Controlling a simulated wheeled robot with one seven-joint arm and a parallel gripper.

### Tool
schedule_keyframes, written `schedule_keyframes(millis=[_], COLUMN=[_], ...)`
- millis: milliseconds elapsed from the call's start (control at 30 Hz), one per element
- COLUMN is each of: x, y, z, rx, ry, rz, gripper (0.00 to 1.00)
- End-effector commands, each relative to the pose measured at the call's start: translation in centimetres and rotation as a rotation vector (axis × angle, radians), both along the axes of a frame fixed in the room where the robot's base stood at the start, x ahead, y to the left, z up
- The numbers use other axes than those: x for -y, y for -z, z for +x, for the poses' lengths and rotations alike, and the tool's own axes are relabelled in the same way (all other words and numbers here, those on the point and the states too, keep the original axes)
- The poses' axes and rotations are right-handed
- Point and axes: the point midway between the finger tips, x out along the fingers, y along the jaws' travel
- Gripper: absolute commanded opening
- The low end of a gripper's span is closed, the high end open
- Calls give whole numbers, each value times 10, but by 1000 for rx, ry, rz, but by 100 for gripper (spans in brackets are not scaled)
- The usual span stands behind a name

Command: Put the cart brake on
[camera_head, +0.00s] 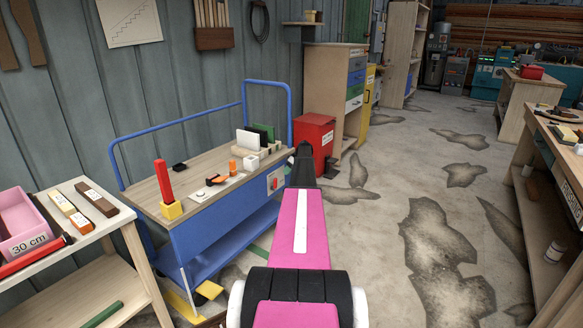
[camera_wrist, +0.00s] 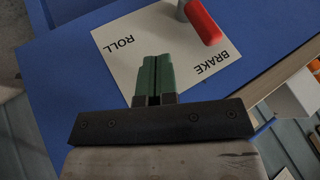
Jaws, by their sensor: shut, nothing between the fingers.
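The blue cart (camera_head: 200,240) with a wooden top stands against the wall. In the wrist view the plate (camera_wrist: 150,40) reads ROLL on the left and BRAKE on the right. The lever's red handle (camera_wrist: 203,22) slants down and right from a grey pivot, with its end close above BRAKE. My gripper (camera_head: 303,150) is beside the cart's end. In the wrist view its green fingers (camera_wrist: 154,58) are shut and empty, over the plate, left of the handle and apart from it in the picture.
The cart top carries a red post in a yellow block (camera_head: 171,209) and several small items. A red cabinet (camera_head: 314,140) stands just behind my gripper. A side table (camera_head: 75,225) is at left, a workbench (camera_head: 550,170) at right.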

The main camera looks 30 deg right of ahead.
Motion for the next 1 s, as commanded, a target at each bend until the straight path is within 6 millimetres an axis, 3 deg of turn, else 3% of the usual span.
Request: schedule_keyframes(millis=[133, 333, 800, 1000], x=[-17, -46, -53, -68], y=[22, 17, 16, 11], z=[4, -9, -11, -18], rx=[0, 0, 0, -1], ry=[0, 0, 1, 0], rz=[1, -1, -1, 1], gripper=[0, 0, 0, 0])
